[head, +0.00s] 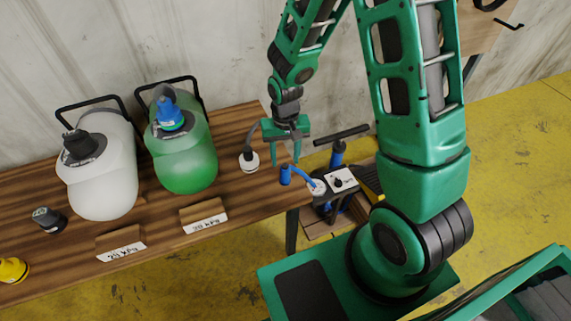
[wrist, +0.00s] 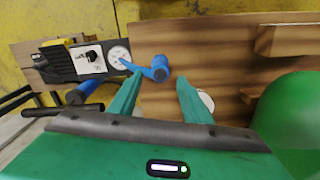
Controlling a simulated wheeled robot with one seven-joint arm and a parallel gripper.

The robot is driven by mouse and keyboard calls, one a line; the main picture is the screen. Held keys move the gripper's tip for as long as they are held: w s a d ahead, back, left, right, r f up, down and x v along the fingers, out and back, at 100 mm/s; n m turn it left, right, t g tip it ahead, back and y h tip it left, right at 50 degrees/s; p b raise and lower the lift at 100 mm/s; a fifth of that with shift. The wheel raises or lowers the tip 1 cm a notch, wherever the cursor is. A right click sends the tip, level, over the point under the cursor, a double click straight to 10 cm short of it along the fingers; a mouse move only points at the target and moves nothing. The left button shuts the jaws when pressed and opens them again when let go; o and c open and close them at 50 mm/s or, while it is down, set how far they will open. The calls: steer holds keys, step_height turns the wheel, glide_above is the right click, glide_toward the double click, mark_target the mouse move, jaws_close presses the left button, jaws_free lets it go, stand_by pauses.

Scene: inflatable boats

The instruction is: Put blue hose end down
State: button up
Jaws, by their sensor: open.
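The blue hose end (head: 285,175) is a short blue cylinder on a blue hose that runs to the pump's dial, beside the bench's right edge. In the wrist view the blue hose end (wrist: 160,68) shows just past my fingertips, across the gap between them. My gripper (head: 285,163) is open, with its green fingers pointing down just above the hose end. In the wrist view my gripper (wrist: 158,82) holds nothing. The pump (head: 340,181) has a white panel with a dark knob and a black T-handle; its panel also shows in the wrist view (wrist: 89,58).
A white-based fitting (head: 249,163) stands left of my gripper. A dark cap (head: 47,219) lies at left.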

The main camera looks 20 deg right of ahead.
steer(key=shift+r, duration=2.65)
steer(key=s+d+r+m, duration=0.2)
steer(key=s+d+r, duration=0.6)
steer(key=d+r, duration=0.4)
steer(key=s+d+r+m, duration=0.1)
steer(key=s+d+r, duration=0.2)
steer(key=s, duration=0.4)
steer(key=s+d+r, duration=0.2)
steer(key=s+r, duration=0.2)
steer(key=s, duration=0.4)
steer(key=shift+s+d+m, duration=0.3)
steer(key=shift+d+m, duration=0.1)
steer(key=shift+w+f, duration=0.3)
steer(key=shift+w, duration=0.35)
